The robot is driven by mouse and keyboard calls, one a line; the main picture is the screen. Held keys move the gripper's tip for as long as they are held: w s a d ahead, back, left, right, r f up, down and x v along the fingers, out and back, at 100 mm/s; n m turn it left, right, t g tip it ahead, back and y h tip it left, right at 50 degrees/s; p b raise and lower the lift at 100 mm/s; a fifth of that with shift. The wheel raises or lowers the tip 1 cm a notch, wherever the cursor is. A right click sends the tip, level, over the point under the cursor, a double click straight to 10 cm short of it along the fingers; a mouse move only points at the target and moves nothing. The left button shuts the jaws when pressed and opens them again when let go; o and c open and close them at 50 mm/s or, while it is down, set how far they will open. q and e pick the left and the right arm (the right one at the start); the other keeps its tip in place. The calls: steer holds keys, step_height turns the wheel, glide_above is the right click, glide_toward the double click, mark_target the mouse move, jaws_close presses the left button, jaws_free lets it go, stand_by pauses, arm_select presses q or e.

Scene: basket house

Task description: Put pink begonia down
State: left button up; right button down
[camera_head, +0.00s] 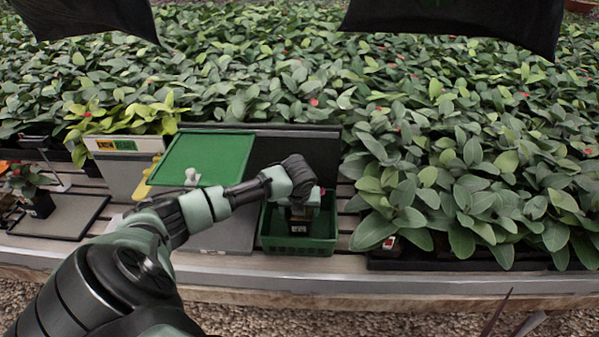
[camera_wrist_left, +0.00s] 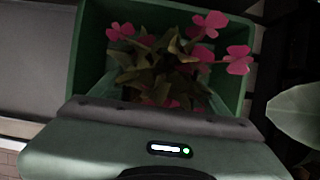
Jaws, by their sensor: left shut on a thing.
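The pink begonia (camera_wrist_left: 165,60) shows in the left wrist view as green leaves with several pink flowers, within the walls of a green basket (camera_wrist_left: 90,50). In the head view, my left gripper (camera_head: 299,212) points down into the same green basket (camera_head: 328,240) and is shut on the begonia. A dark pot with a pale label (camera_head: 299,227) shows below the gripper, inside the basket. My wrist hides most of the plant in the head view. I cannot tell whether the pot touches the basket floor. My right gripper is not in view.
A green board (camera_head: 205,155) and a grey box with a yellow-leaved plant (camera_head: 125,118) stand left of the basket. A small potted plant (camera_head: 38,200) is at the far left. Dense leafy plants (camera_head: 470,190) crowd the right and back. The bench's front edge (camera_head: 250,272) is close.

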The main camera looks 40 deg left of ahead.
arm_select(q)
steer(key=shift+f, duration=0.8)
steer(key=o, duration=1.7)
steer(key=shift+c, duration=0.2)
steer(key=v, duration=1.2)
steer(key=shift+w, duration=0.1)
